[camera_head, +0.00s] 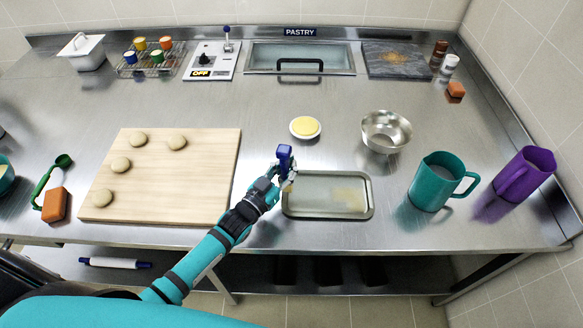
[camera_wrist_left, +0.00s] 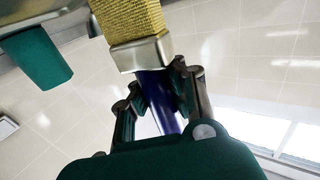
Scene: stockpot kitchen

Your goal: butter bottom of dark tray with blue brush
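The shallow grey tray with a dark rim (camera_head: 370,193) lies near the counter's front edge. A yellowish smear (camera_head: 348,196) covers part of its right half; its left part looks bare. My left gripper (camera_head: 284,180) is at the tray's left end, shut on the blue brush (camera_head: 285,153). The brush's blue handle end points up in the head view. In the left wrist view the brush shows its metal band and yellow bristles (camera_wrist_left: 128,18), with the handle between the fingers (camera_wrist_left: 155,95). Whether the bristles touch the tray is hidden. My right gripper is out of view.
A small dish of yellow butter (camera_head: 305,127) stands behind the tray, with a metal bowl (camera_head: 386,132) to its right. A teal pitcher (camera_head: 436,181) and a purple pitcher (camera_head: 525,174) stand at the right. A wooden board (camera_head: 190,190) with several dough balls lies at the left.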

